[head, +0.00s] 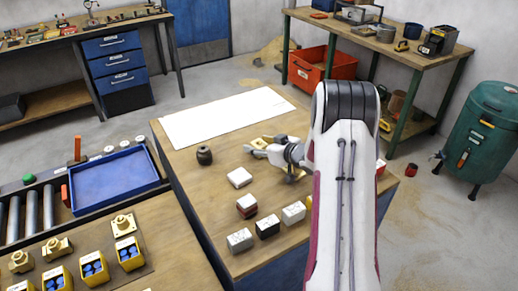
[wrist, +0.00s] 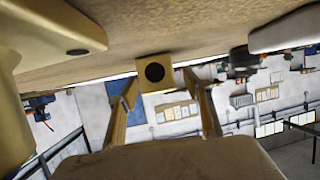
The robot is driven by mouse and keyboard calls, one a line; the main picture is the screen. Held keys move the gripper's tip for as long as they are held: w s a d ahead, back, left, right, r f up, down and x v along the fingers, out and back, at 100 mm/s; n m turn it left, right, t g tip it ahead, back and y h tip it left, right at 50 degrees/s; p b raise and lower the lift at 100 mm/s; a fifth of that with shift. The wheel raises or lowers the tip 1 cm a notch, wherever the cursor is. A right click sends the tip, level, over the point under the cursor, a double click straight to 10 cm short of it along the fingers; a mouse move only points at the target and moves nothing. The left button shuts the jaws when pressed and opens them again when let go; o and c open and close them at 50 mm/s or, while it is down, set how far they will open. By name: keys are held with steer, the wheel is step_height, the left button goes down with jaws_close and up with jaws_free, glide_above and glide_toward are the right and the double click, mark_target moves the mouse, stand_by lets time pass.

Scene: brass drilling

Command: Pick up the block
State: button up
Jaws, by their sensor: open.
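A brass-coloured block with a dark round hole (wrist: 154,73) shows in the wrist view at the table surface, in line with the gap between my fingertips. I cannot tell how far ahead of them it is. My gripper (head: 272,160) is open and low over the table in the head view; it also shows in the wrist view (wrist: 160,88), with a finger on each side. A brass-coloured piece (head: 260,142) shows just behind it in the head view, partly hidden.
A dark round part (head: 204,155) stands left of my gripper. A large brass-coloured piece (wrist: 55,32) is close at left in the wrist view, and a pale block (wrist: 284,36) at right. A white sheet (head: 225,118) covers the table's back. A blue tray (head: 115,181) lies left.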

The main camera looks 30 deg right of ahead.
mark_target(259, 143)
stand_by(0.4)
jaws_close()
steer(key=shift+r, duration=0.1)
steer(key=shift+r, duration=5)
